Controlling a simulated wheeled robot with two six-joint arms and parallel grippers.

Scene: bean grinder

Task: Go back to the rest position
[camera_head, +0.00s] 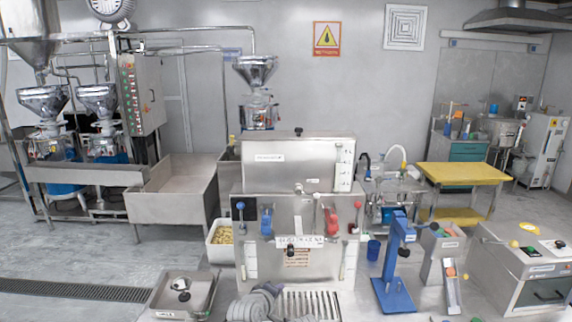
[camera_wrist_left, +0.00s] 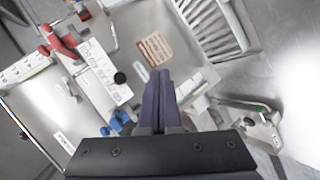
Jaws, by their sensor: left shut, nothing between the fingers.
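My left gripper (camera_wrist_left: 160,75) shows in the left wrist view with its two dark fingers together and nothing between them. In the head view, a grey part of my arm (camera_head: 257,300) is at the bottom edge, in front of the steel machine (camera_head: 300,225); the fingertips cannot be made out there. The machine has a blue lever (camera_head: 266,222), a red lever (camera_head: 331,221) and a slotted drip tray (camera_head: 297,304). The wrist view shows the machine's front tilted, with its red lever (camera_wrist_left: 62,42) and slotted tray (camera_wrist_left: 215,30). My right gripper is not in view.
A steel tray (camera_head: 185,297) holding a small dark-and-white item is at the lower left. A blue press stand (camera_head: 393,265), a blue cup (camera_head: 373,249) and a bin of coloured items (camera_head: 441,240) are at the right. Open floor lies at the left.

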